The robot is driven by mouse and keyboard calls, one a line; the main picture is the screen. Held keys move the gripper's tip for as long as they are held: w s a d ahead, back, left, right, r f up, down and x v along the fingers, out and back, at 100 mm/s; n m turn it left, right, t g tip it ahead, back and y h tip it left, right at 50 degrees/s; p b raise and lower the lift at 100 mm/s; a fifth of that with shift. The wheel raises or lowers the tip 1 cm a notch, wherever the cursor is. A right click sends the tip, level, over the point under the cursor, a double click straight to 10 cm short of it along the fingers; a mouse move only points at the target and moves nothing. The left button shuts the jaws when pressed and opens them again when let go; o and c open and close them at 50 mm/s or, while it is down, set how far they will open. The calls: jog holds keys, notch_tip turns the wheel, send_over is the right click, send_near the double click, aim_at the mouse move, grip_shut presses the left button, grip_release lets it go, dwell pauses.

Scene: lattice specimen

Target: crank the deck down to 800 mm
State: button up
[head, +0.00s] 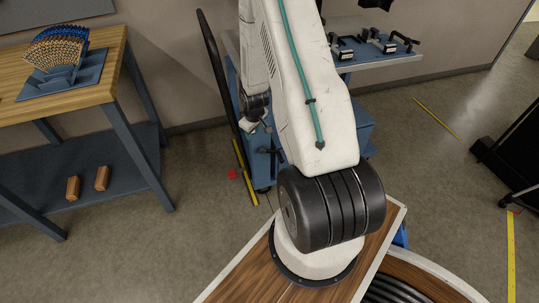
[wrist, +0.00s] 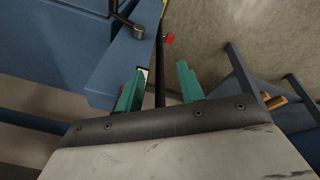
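The deck (head: 380,62) is the flat top of a blue lift cart (head: 358,128), at the back centre of the head view behind my arm. A small dark handle, which looks like the crank (head: 269,151), sticks out low on the cart's left side. In the wrist view a metal crank arm with a rounded end (wrist: 127,30) stands out against the blue cart body. My gripper (wrist: 160,82) has its two teal fingers apart. A dark bar (wrist: 160,60) passes between them in the picture; I cannot tell its depth. I see no height reading.
Black clamps (head: 375,41) stand on the deck. A black curved rail (head: 213,72) rises left of the cart. A wooden-topped bench (head: 110,72) stands at left, with brown blocks (head: 102,178) on its lower shelf. A red item (head: 232,174) lies beside yellow floor tape (head: 246,178).

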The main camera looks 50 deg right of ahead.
jog(key=s+d+f+t, duration=0.1)
jog(key=s+d+f, duration=0.1)
jog(key=f, duration=0.6)
jog(key=s+d+f+t, duration=0.1)
jog(key=d+f, duration=0.1)
jog(key=f, duration=0.5)
jog(key=n+t+h, duration=0.7)
jog(key=t+h, duration=0.1)
jog(key=t, duration=0.3)
send_near(269, 152)
jog(key=w, duration=0.1)
jog(key=x, duration=0.8)
jog(key=shift+s+d, duration=0.1)
jog(key=shift+d, duration=0.05)
grip_shut()
